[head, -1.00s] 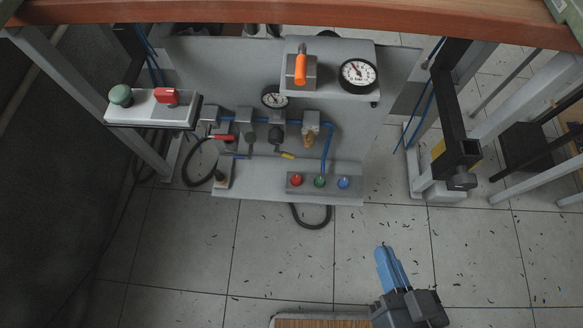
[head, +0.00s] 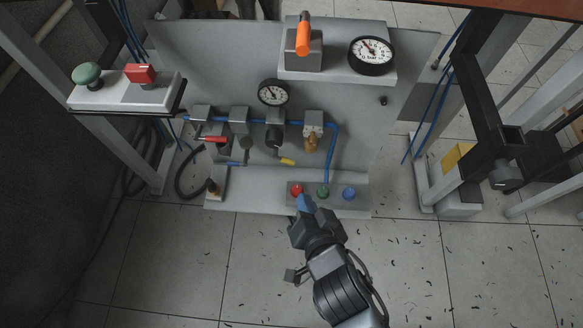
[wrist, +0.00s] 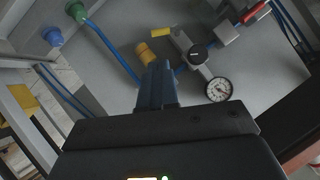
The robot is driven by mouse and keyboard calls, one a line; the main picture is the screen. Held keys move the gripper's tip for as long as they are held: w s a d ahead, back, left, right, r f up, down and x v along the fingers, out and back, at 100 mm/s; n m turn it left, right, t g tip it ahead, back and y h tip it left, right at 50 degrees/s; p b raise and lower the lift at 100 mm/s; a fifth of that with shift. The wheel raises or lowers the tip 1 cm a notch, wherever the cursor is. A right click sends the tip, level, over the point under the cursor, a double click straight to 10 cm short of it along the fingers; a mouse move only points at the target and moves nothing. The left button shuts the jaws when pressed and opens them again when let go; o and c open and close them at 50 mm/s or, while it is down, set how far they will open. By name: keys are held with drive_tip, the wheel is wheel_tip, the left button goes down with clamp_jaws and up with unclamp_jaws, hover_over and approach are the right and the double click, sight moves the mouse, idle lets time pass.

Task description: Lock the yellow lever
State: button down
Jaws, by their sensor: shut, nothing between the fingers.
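The yellow lever (head: 287,161) is a short, thin handle on the lower pipe run of the grey panel. It slants down and to the right from its valve, below the small gauge. In the wrist view the yellow lever (wrist: 160,32) shows beyond the fingers, close to the brass fitting (wrist: 146,52). My gripper (head: 304,203) has blue fingers, shut with nothing between them. In the head view it is in front of the button box, below the lever. In the wrist view my gripper (wrist: 157,70) points towards the panel and appears apart from the lever.
A red lever (head: 213,139) is left on the same pipe run. An orange handle (head: 303,36) and large gauge (head: 372,54) are above. The button box (head: 335,196) has red, green and blue buttons.

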sight(289, 163)
drive_tip(key=b+x, duration=0.3)
drive_tip(key=x, duration=1.1)
